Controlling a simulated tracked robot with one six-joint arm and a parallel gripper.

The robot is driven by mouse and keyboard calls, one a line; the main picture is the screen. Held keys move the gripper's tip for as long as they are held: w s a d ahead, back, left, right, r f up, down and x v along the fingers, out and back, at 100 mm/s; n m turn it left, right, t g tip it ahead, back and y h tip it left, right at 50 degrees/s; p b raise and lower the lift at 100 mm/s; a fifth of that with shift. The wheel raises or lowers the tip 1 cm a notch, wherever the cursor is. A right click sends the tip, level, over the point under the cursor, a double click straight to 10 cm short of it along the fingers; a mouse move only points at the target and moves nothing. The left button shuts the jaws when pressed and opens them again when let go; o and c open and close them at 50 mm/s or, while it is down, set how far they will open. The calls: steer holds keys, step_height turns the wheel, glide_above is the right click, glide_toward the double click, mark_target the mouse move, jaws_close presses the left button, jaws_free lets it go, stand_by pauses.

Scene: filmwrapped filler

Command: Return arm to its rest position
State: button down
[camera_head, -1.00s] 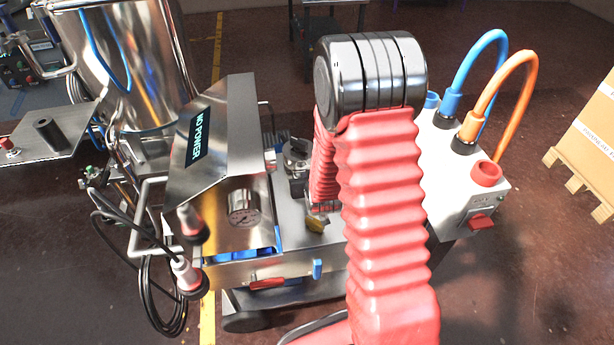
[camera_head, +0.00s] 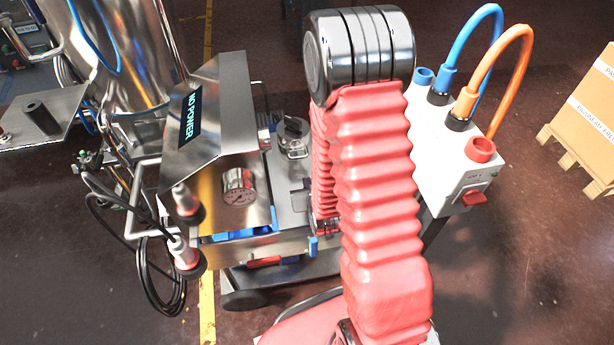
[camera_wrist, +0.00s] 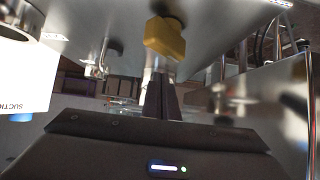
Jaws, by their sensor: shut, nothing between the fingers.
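My red ribbed arm (camera_head: 375,190) with its black joint stands in front of the steel machine (camera_head: 215,150) in the head view. Its lower part hangs behind the upper arm, so my gripper is mostly hidden there. In the wrist view my gripper (camera_wrist: 160,88) shows dark narrow fingers, shut and empty. A yellow block (camera_wrist: 165,37) appears just beyond the fingertips, against a grey metal surface; I cannot tell whether they touch.
A white box with blue and orange hoses (camera_head: 520,75) stands close right of my arm. Black cables (camera_head: 150,275) hang at left. A carton (camera_head: 590,110) sits on a pallet at far right.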

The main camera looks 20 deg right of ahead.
stand_by(0.5)
steer(key=shift+w+r, duration=0.2)
steer(key=shift+r, duration=0.3)
steer(key=s+a+r+n+g+y, duration=0.1)
steer(key=s+a+r, duration=0.1)
steer(key=r, duration=0.7)
steer(key=s+a+r+g, duration=0.2)
steer(key=a+r, duration=0.1)
steer(key=r, duration=0.5)
steer(key=s+a+r+g, duration=0.1)
steer(key=s+r, duration=0.5)
steer(key=s, duration=0.3)
steer(key=s+a+r+n+g+y, duration=0.1)
steer(key=s+a+r, duration=0.1)
steer(key=s+r, duration=0.4)
steer(key=s, duration=0.2)
steer(key=shift+s+a+r, duration=0.15)
steer(key=shift+s+r, duration=0.2)
steer(key=shift+s, duration=0.05)
steer(key=c, duration=2.5)
jaws_free()
steer(key=shift+c, duration=0.2)
